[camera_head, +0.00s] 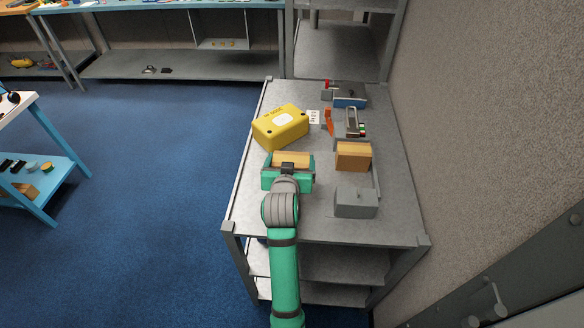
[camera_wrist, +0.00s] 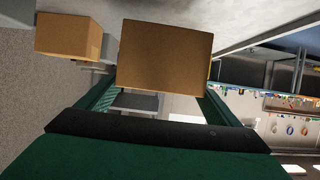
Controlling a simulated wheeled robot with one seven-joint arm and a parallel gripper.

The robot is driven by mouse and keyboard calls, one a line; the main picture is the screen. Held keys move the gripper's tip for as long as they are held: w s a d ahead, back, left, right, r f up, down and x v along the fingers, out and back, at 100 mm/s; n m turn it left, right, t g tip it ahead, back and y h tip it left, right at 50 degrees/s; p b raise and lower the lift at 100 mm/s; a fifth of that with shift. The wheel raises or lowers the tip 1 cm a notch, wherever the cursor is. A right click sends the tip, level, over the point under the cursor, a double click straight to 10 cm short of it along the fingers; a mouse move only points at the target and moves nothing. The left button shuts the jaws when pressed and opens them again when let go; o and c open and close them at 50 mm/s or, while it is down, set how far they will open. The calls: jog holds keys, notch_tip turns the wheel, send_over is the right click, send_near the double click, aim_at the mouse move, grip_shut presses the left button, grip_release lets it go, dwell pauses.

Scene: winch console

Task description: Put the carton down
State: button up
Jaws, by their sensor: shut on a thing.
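My gripper (camera_head: 289,164) is shut on a brown carton (camera_head: 291,158), over the left part of the grey table (camera_head: 300,228). In the wrist view the carton (camera_wrist: 165,55) sits between the two green fingers (camera_wrist: 162,92). The gripper hides part of the carton in the head view, and I cannot tell whether its underside touches the tabletop. A second brown carton (camera_head: 353,156) stands to the right, apart from the gripper; it also shows at the upper left of the wrist view (camera_wrist: 68,36).
A yellow case (camera_head: 281,126) lies just beyond my gripper. A grey box (camera_head: 356,202) stands at the near right. An orange lever (camera_head: 329,122), a device with coloured buttons (camera_head: 354,124) and a blue unit (camera_head: 349,102) stand further back. Bare tabletop lies left of the grey box.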

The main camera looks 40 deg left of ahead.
jog(key=shift+w+f, duration=0.4)
jog(key=shift+f, duration=1.55)
jog(key=o, duration=1.1)
jog(key=shift+f, duration=0.15)
jog(key=shift+s+r, duration=0.2)
jog(key=v, duration=1.1)
jog(key=shift+s+d+r, duration=0.15)
jog(key=shift+s, duration=0.1)
